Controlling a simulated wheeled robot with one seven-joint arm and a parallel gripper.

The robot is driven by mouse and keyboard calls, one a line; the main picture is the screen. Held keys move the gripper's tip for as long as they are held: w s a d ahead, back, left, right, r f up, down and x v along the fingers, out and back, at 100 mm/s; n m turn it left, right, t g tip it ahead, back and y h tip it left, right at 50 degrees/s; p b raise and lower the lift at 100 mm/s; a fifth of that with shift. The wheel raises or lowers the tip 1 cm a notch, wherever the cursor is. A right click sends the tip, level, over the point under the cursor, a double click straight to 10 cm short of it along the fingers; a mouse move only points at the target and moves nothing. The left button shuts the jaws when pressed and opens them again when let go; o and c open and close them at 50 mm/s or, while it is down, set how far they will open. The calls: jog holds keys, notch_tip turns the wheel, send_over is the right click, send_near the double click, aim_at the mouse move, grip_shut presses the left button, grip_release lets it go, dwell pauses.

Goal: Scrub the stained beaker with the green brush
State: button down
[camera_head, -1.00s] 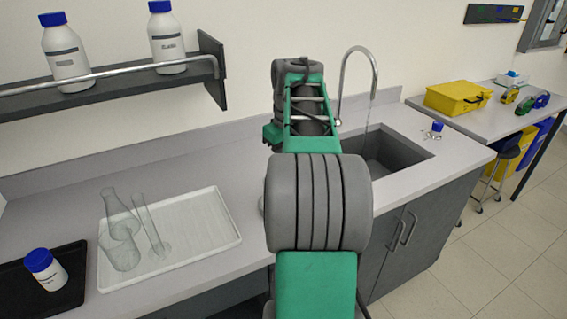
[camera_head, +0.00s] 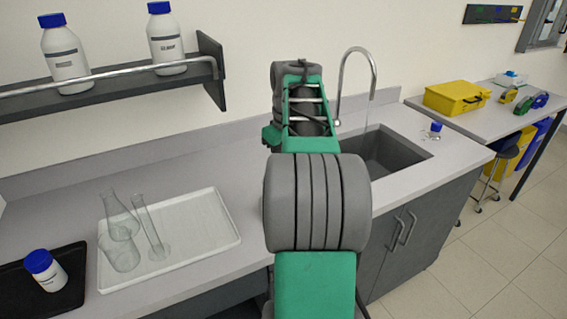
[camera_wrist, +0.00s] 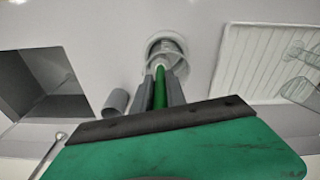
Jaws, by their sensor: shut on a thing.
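My gripper (camera_wrist: 163,88) shows in the wrist view, shut on the handle of the green brush (camera_wrist: 159,90). The brush points away from my gripper, and its pale bristle end overlaps the round mouth of a clear glass beaker (camera_wrist: 178,43). The brush head looks to be in the beaker's mouth, but I cannot tell how deep. Stains on the beaker are too small to make out. In the head view my own arm hides the gripper, the brush and this beaker.
A sink (camera_head: 385,150) with a tall tap (camera_head: 341,90) lies right of my arm. A white tray (camera_head: 215,232) with clear glassware stands left. A grey cylinder (camera_wrist: 115,101) is close to my gripper. A shelf (camera_head: 110,83) with bottles hangs above the counter.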

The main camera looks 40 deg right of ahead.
jog(key=shift+a+f, duration=0.15)
jog(key=shift+f, duration=0.05)
jog(key=shift+a, duration=0.55)
notch_tip(320, 180, up, 16)
jog(key=p, duration=1.4)
jog(key=shift+p, duration=0.35)
jog(key=shift+f, duration=0.1)
